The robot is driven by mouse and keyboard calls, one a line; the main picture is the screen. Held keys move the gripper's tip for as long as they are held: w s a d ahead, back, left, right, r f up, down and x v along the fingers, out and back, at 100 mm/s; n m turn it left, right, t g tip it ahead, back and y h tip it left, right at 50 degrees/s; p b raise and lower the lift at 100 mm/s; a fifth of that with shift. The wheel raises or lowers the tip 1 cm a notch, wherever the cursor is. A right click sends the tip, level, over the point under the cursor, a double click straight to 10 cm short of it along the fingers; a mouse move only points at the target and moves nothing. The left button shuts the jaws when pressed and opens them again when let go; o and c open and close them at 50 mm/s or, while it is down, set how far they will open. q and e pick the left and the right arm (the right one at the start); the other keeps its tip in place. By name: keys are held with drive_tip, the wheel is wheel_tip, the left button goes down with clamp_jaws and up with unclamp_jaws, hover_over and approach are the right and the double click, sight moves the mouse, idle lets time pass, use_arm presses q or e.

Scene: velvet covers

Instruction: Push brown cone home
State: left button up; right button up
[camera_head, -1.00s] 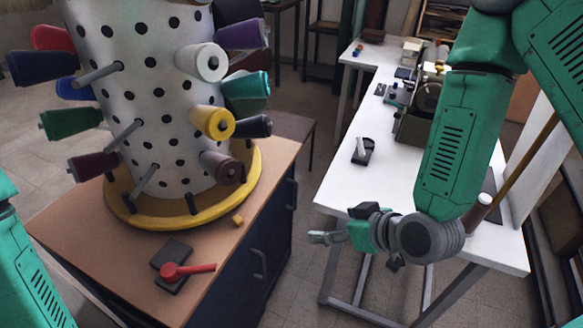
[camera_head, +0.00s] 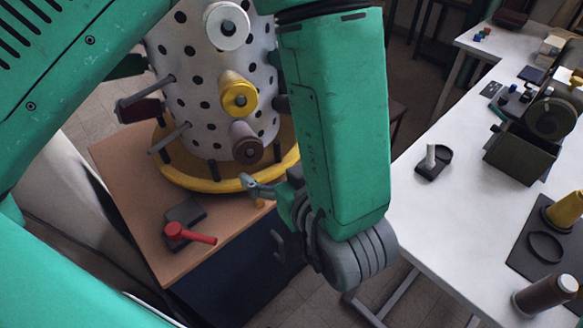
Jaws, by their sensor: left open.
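The brown cone (camera_head: 246,141) sits low on the white perforated drum (camera_head: 195,105), its round outer end facing me. A yellow cone (camera_head: 238,92) is just above it. I cannot tell how deep the brown cone sits on its peg. My left gripper (camera_head: 250,187) is open and empty. Its fingers point left, just below the brown cone, in front of the drum's yellow base ring (camera_head: 205,186). It looks apart from the cone. My right gripper is out of view.
A red-handled tool (camera_head: 190,235) lies on the wooden cabinet top (camera_head: 150,215). My forearm hides the drum's right side. On the white table (camera_head: 455,205) at right stand another brown cone (camera_head: 545,293), a yellow cone (camera_head: 567,210) and a dark machine (camera_head: 525,145).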

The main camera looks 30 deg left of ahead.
sight(254, 150)
use_arm(q)
drive_tip(key=x, duration=0.4)
drive_tip(key=s+a+x, duration=0.1)
drive_tip(key=x, duration=0.4)
drive_tip(key=s+x, duration=0.1)
drive_tip(key=x, duration=0.3)
drive_tip(key=shift+w+a+r, duration=0.1)
drive_tip(key=shift+a+r, duration=0.05)
drive_tip(key=shift+a, duration=0.35)
drive_tip(key=shift+w, duration=0.2)
drive_tip(key=shift+w+d, duration=0.15)
drive_tip(key=shift+d, duration=0.25)
drive_tip(key=shift+w+d, duration=0.15)
drive_tip(key=shift+d, duration=0.8)
drive_tip(key=shift+a, duration=1.15)
drive_tip(key=c, duration=1.1)
drive_tip(key=shift+a, duration=0.25)
drive_tip(key=shift+c, duration=0.8)
drive_tip(key=shift+d, duration=0.5)
drive_tip(key=shift+d+p, duration=0.15)
drive_tip(key=shift+p, duration=0.15)
drive_tip(key=shift+a, duration=0.25)
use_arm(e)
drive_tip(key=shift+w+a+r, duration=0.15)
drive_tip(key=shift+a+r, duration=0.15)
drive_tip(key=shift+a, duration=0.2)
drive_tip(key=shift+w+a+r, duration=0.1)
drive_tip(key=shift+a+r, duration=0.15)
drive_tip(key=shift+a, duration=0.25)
